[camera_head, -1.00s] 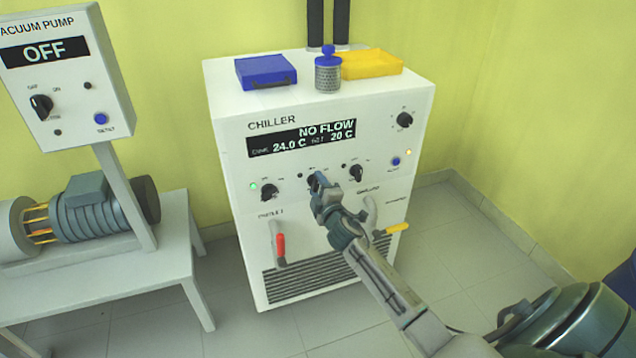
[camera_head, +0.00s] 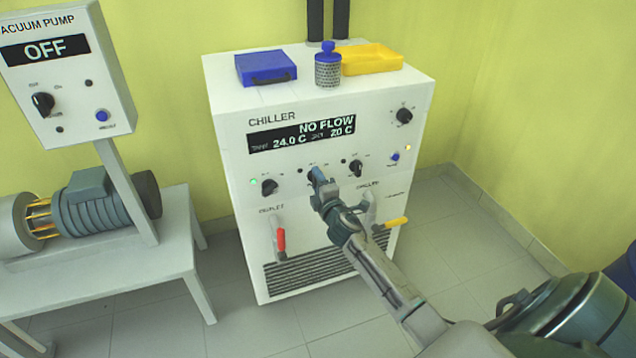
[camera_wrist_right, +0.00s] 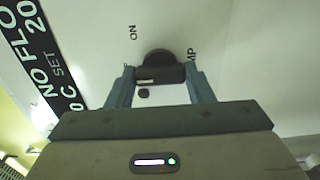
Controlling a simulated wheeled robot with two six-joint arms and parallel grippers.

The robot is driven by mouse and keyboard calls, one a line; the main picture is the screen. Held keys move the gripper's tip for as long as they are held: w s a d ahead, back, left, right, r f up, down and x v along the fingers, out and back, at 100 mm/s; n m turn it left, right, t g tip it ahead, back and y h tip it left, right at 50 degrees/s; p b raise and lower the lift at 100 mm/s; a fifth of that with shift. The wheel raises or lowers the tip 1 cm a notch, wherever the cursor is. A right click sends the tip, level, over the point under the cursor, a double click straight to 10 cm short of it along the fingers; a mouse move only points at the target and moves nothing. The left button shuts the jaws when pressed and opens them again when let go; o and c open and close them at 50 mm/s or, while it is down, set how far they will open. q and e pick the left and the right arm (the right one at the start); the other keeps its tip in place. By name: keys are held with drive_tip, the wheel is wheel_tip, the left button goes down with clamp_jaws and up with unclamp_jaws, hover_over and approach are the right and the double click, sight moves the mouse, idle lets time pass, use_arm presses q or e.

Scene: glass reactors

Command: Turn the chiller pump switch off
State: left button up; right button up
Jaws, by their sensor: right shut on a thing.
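The white chiller (camera_head: 330,220) stands in the middle of the head view, and its display (camera_head: 300,134) reads NO FLOW, 24.0 C and 20 C. My right gripper (camera_head: 317,177) is at the middle knob of its lower row and hides most of that knob. In the right wrist view, the black pump knob (camera_wrist_right: 160,66) sits between the fingertips of my gripper (camera_wrist_right: 160,74), which is shut on it. Printing beside the knob reads ON and a partly hidden "MP". A pale mark shows on the knob. My left gripper is in neither view.
Black knobs (camera_head: 269,187) and (camera_head: 355,168) flank the middle one. A red-handled lever (camera_head: 281,240) and a yellow-handled lever (camera_head: 394,223) are below. A blue case (camera_head: 266,68), a blue-capped container (camera_head: 328,70) and a yellow tray (camera_head: 371,60) are on top. A vacuum pump panel (camera_head: 65,75) stands left.

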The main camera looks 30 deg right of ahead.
drive_tip(key=o, duration=1)
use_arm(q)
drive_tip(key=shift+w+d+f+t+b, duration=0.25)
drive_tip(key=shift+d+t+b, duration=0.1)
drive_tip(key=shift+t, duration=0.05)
use_arm(e)
drive_tip(key=v, duration=1.1)
drive_tip(key=shift+f, duration=0.1)
